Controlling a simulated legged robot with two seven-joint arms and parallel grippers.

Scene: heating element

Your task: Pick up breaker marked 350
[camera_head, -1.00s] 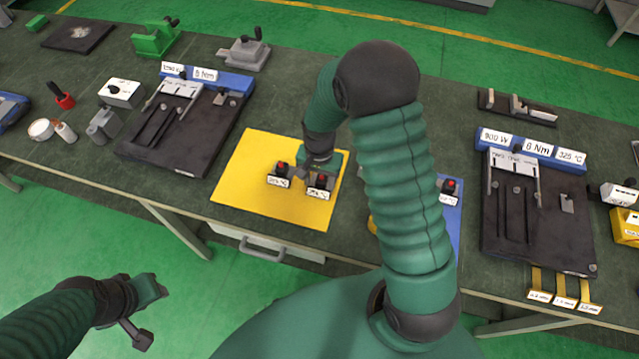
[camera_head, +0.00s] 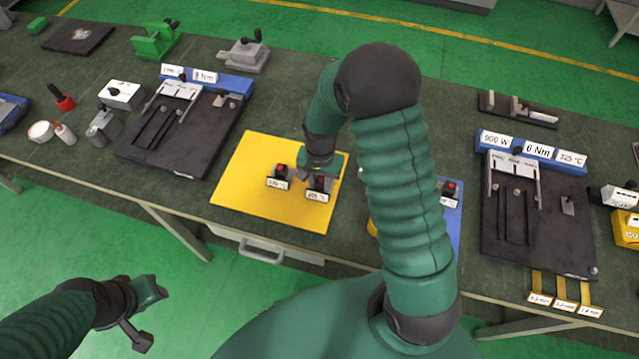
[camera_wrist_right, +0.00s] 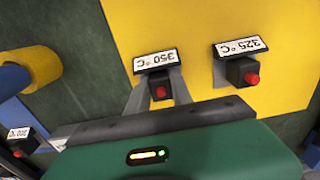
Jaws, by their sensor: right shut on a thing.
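The breaker marked 350 °C (camera_wrist_right: 157,88) is a small black block with a red button and a white label. It is between the fingers of my right gripper (camera_wrist_right: 158,92), which is shut on it. In the head view this breaker (camera_head: 318,186) is at the yellow mat's right side, below my right gripper (camera_head: 319,174). I cannot tell whether it is off the mat. The breaker marked 325 °C (camera_wrist_right: 243,72) stands beside it, also in the head view (camera_head: 278,176). My left gripper (camera_head: 145,310) is low at left, away from the table; its opening is unclear.
The yellow mat (camera_head: 240,200) lies on the dark table. A blue mat (camera_head: 450,215) with another breaker (camera_head: 449,190) is partly hidden by my right arm. Black fixtures stand left (camera_head: 190,145) and right (camera_head: 540,235). The yellow mat's left part is clear.

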